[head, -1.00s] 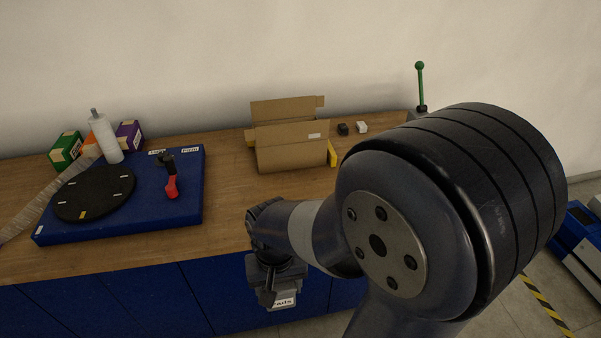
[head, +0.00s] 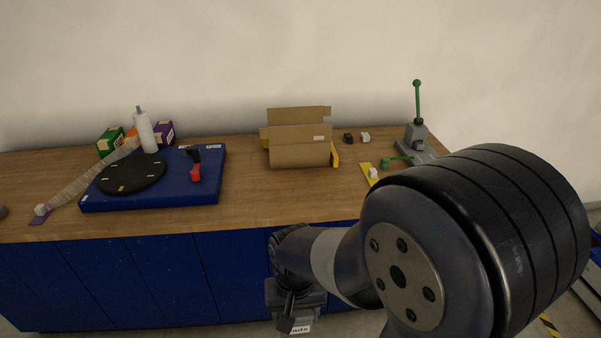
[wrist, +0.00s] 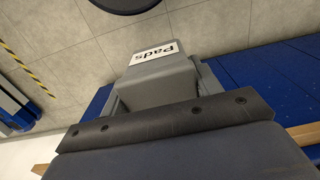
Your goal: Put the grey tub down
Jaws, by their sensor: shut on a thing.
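The grey tub (head: 311,313) hangs at the lower middle of the head view, its white label partly cut by the frame's bottom edge. My gripper (head: 287,299) is shut on it and holds it in front of the blue cabinet fronts, lower in the picture than the bench top. In the wrist view the tub (wrist: 158,84) sits at my jaws, with its label reading "Pads" facing away from my palm. Floor tiles show beyond it. Part of the tub is hidden by my gripper and arm.
The wooden bench (head: 250,206) carries a blue board (head: 210,170) with a black disc at left, an open cardboard box (head: 300,155) mid-bench, and a green-handled lever device (head: 415,138) at right. The bench front between the board and the lever has bare wood.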

